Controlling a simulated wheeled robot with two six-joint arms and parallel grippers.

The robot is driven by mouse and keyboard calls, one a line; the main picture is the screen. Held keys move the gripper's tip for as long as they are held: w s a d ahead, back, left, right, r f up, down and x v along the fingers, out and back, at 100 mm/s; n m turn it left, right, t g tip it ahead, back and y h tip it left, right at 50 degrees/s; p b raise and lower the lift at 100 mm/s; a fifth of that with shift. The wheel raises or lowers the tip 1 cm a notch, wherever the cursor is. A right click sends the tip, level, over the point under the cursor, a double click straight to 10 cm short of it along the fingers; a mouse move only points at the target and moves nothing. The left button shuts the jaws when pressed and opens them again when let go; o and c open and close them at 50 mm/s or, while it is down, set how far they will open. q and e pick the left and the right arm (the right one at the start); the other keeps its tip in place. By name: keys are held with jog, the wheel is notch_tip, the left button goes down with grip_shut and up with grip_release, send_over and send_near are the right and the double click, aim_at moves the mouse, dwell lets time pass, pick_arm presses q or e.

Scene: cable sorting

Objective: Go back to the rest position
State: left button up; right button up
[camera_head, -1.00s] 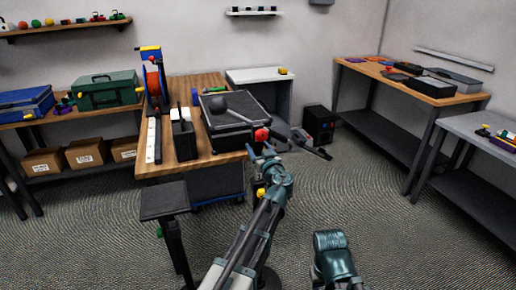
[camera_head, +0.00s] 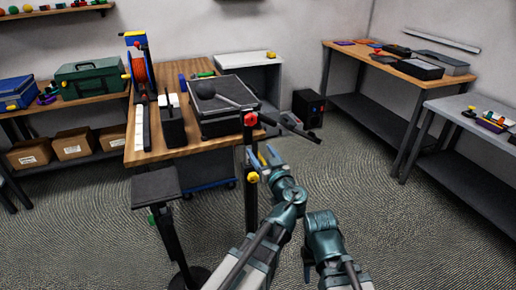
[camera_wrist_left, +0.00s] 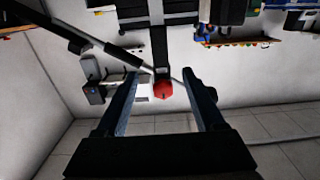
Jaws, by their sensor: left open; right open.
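My left gripper (camera_head: 265,158) is in front of the wooden table, just below a red knob (camera_head: 250,119) on a black stand. In the left wrist view its two fingers (camera_wrist_left: 160,100) are spread apart, with nothing held. The red knob also shows there (camera_wrist_left: 164,90), between the fingers in the picture; I cannot tell whether it touches them.
The wooden table (camera_head: 133,157) carries a cable reel (camera_head: 140,70), a black case (camera_head: 222,122) and a power strip. A black stool-like stand (camera_head: 155,184) is at its front left. A wooden bench (camera_head: 405,75) and a grey bench stand right.

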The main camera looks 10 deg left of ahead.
pick_arm(q)
jog(key=shift+s, duration=0.1)
jog(key=s+a+f+g+h, duration=0.1)
jog(key=s+a+f+g, duration=0.6)
jog(key=f, duration=0.5)
jog(key=s+d+f+m+g+h, duration=0.3)
jog(key=s+f+m+g+h, duration=0.1)
jog(key=s+f+h, duration=0.15)
jog(key=s+d+f+m+g+h, duration=0.3)
jog(key=s+f+h, duration=0.1)
jog(key=s+f, duration=0.15)
jog(key=s+d+r+m+g+y, duration=0.15)
jog(key=s+d+m, duration=0.35)
jog(key=d, duration=0.5)
notch_tip(320, 180, up, 15)
jog(key=s+n+p, duration=0.1)
jog(key=p, duration=1.4)
jog(key=shift+d, duration=0.15)
jog(key=shift+s, duration=0.1)
